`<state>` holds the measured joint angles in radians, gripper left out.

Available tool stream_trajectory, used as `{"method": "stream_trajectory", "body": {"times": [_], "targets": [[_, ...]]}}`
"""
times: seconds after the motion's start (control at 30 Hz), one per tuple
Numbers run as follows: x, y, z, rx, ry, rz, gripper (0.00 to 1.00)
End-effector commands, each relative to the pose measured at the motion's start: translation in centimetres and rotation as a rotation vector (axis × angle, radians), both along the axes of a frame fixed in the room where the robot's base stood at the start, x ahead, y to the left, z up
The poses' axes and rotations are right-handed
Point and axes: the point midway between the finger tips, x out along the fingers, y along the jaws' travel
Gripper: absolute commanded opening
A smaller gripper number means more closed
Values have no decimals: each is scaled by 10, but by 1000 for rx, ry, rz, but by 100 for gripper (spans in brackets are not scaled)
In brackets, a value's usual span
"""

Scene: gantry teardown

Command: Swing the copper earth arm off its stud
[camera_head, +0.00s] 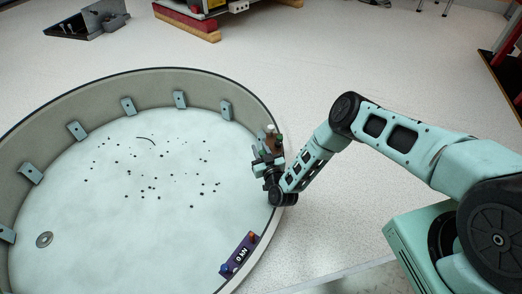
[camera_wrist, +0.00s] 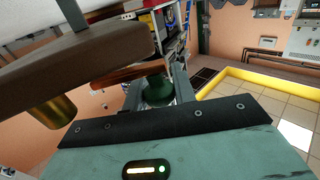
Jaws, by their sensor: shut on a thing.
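My gripper (camera_head: 268,156) is at the right rim of the large round ring, and its fingers close around a green knob (camera_wrist: 158,92) in the wrist view. A reddish-brown copper arm (camera_wrist: 130,74) lies just behind the knob there. In the head view a small brown piece (camera_head: 271,141) with a pale top stands at the gripper, partly hidden by it. A thick brown block (camera_wrist: 80,62) with a brass cylinder (camera_wrist: 53,118) below it fills the left of the wrist view. I cannot make out the stud or whether the arm touches it.
The ring's wall (camera_head: 60,113) carries several grey brackets (camera_head: 128,106). Its pale floor has scattered dark specks and a metal washer (camera_head: 44,239). The floor beyond the ring is mostly clear.

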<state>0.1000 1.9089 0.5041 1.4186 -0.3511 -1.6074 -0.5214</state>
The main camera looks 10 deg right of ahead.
Motion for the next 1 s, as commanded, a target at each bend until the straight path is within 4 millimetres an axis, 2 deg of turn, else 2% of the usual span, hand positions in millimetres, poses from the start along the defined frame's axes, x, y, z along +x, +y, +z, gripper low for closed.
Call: {"method": "stream_trajectory", "body": {"times": [0.4,1.0], "targets": [[14,-6,1,1,-4,-260,4],[19,-9,2,2,-6,-329,4]]}}
